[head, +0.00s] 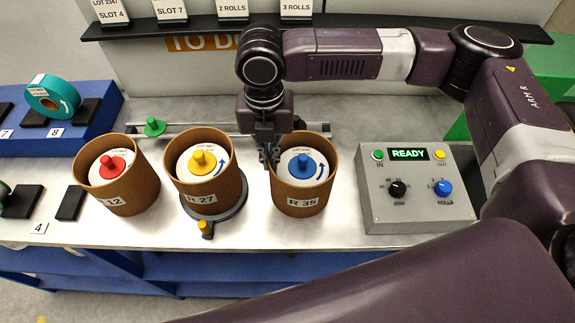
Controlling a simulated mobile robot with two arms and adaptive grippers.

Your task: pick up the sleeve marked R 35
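The sleeve marked R 35 (301,202) is a brown open-topped cylinder standing upright on the light bench, the rightmost of three. Inside it is a white disc with a blue knob (302,167) and a curved arrow. My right gripper (268,157) points down at the left rim of this sleeve. Its fingertips are at or very close to the rim; I cannot tell whether they touch or straddle the wall. The fingers are small and dark, so their opening is unclear. My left gripper is not in view.
Sleeve R 27 (203,195) with a yellow knob stands on a dark round base, left of R 35. Sleeve 12 (128,195) with a red knob is further left. A grey control box (415,205) reading READY stands at right. A dark shelf (400,27) with lot cards runs behind.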

